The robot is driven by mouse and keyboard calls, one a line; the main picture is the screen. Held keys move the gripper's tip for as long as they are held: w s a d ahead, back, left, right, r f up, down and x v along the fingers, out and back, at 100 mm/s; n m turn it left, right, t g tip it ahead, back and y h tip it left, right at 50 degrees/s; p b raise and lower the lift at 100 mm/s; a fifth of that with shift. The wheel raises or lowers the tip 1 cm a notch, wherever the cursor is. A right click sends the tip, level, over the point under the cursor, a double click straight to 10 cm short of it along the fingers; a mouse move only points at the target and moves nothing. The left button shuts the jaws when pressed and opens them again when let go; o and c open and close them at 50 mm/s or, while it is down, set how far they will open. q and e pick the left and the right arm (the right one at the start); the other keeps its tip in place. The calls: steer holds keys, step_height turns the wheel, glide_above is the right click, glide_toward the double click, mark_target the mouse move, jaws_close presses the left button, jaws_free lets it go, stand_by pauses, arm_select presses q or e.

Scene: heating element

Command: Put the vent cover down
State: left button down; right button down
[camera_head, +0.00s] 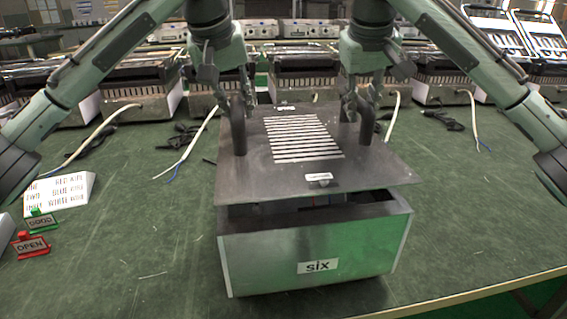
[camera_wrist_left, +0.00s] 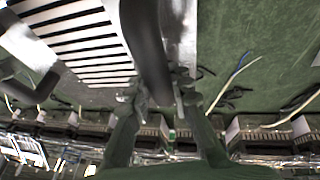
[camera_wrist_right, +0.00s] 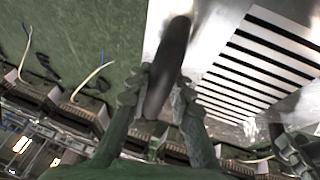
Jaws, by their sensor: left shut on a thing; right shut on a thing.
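The vent cover (camera_head: 257,184) is a flat dark metal plate with a slotted grille and two upright black handles. In the head view it is above the box marked "six" (camera_head: 312,252), with a dark gap between plate and box at the front. My left gripper (camera_head: 238,108) is shut on the left handle (camera_wrist_left: 152,50) of the cover. My right gripper (camera_head: 362,105) is shut on the right handle (camera_wrist_right: 168,62). The wrist views show the fingers around each handle. Whether the plate's far edge touches the box is hidden.
A row of similar heating units (camera_head: 137,88) with white cables stands at the back. At the left lie a white printed block (camera_head: 62,192), a green sign (camera_head: 41,221) and a red "OPEN" sign (camera_head: 30,245).

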mark_target(358, 134)
arm_select(q)
steer(key=shift+a, duration=0.35)
steer(key=shift+d, duration=0.1)
arm_select(e)
steer(key=shift+d, duration=0.1)
arm_select(q)
steer(key=shift+f, duration=0.2)
arm_select(e)
steer(key=shift+f, duration=0.2)
